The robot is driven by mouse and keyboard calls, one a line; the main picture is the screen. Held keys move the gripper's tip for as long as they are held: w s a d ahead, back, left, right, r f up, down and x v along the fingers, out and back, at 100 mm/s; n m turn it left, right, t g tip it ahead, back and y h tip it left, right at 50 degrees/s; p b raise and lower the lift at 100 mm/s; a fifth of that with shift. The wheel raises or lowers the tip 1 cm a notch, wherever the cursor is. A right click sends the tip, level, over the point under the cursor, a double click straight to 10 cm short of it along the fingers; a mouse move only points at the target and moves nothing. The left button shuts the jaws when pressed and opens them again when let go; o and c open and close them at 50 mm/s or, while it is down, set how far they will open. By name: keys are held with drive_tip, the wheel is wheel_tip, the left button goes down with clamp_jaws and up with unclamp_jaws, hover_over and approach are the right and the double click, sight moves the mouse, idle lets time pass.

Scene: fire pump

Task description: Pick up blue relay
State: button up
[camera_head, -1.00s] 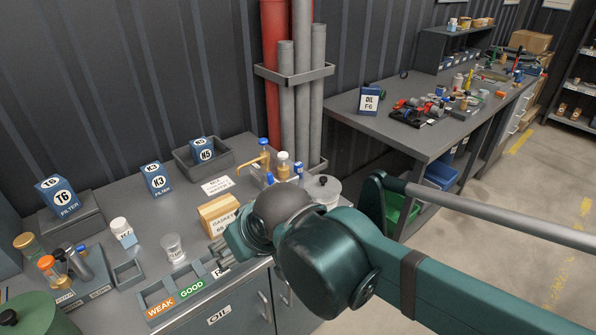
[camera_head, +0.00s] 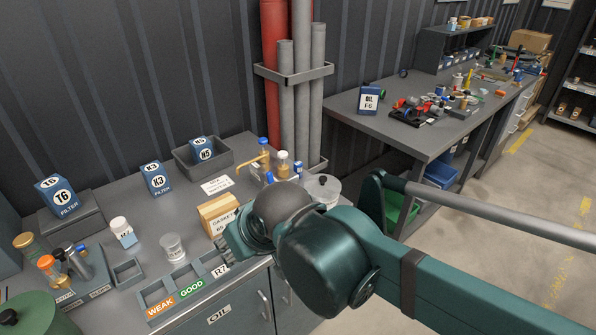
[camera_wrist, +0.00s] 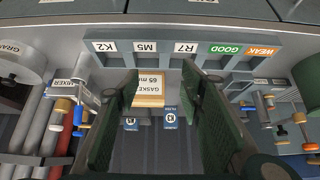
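I cannot make out any object that is clearly a blue relay in either view. My gripper (camera_wrist: 160,75) is open and empty in the wrist view, with its two dark green fingers apart. In the head view my gripper (camera_head: 226,248) is over the front of the near bench, by the labelled sorting tray (camera_head: 150,298). In the wrist view this tray (camera_wrist: 185,47) carries the labels K2, M5, R7, GOOD and WEAK. My gripper and arm hide the tray's right part in the head view.
A gasket box (camera_head: 217,217) stands just behind my gripper and shows between the fingers in the wrist view (camera_wrist: 148,102). A white-labelled jar (camera_head: 173,247), bottles (camera_head: 282,164) and filter boxes (camera_head: 155,179) stand around. A second bench (camera_head: 350,117) at right holds many small parts.

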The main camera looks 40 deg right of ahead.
drive_tip(key=w+d+r+n+g+p, duration=0.2)
drive_tip(key=w+d+r+n+p, duration=0.3)
drive_tip(key=w+d+r+p, duration=0.45)
drive_tip(key=n+g+p, duration=0.5)
drive_tip(key=n+p, duration=0.7)
hover_over(297, 163)
wheel_tip(297, 163, down, 10)
drive_tip(key=shift+r, duration=0.2)
drive_tip(key=shift+f, duration=0.3)
drive_tip(key=shift+f, duration=1.3)
